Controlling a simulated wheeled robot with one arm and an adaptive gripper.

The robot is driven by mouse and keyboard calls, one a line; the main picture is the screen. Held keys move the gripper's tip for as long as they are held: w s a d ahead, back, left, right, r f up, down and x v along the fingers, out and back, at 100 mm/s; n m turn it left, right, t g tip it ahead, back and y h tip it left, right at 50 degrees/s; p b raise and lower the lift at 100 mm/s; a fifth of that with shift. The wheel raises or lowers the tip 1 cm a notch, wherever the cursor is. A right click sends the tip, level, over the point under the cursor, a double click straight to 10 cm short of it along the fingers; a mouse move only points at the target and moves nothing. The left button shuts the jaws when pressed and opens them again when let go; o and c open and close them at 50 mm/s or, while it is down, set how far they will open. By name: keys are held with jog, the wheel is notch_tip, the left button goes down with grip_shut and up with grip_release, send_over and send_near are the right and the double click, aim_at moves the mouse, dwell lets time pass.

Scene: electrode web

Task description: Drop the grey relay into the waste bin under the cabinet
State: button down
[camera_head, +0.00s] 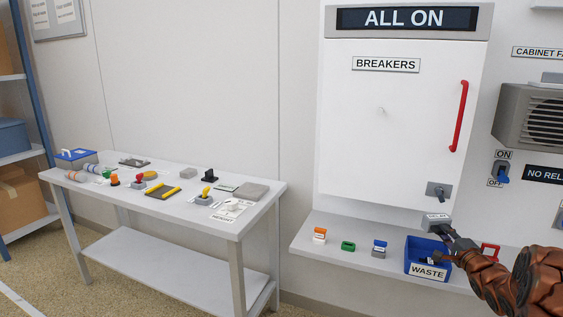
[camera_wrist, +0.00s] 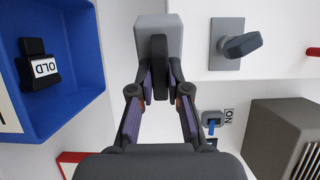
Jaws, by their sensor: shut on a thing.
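The grey relay (camera_head: 436,222) is a light grey block with a dark grip. It also shows at the top of the wrist view (camera_wrist: 158,32). My gripper (camera_head: 446,235) is shut on its dark grip, and both fingers show in the wrist view (camera_wrist: 160,80). The blue waste bin (camera_head: 414,270), labelled WASTE, stands on the ledge under the cabinet (camera_head: 400,130). The relay appears above the bin's back right part in the head view. In the wrist view the bin (camera_wrist: 88,60) lies left of the relay, without overlap. A black piece labelled OLD (camera_wrist: 38,68) lies in the bin.
On the ledge left of the bin stand an orange-white part (camera_head: 320,236), a green part (camera_head: 348,246) and a blue-grey part (camera_head: 379,249). A red frame (camera_head: 491,252) is right of the bin. A grey cabinet knob (camera_head: 438,191) juts out just above the relay. A cluttered table (camera_head: 225,228) stands left.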

notch_tip(320, 180, down, 6)
jog(key=b, duration=0.8)
jog(key=shift+a, duration=0.15)
jog(key=shift+r, duration=0.1)
jog(key=c, duration=1.1)
grip_release()
jog(key=shift+o, duration=0.2)
notch_tip(320, 180, up, 10)
jog(key=shift+a, duration=0.1)
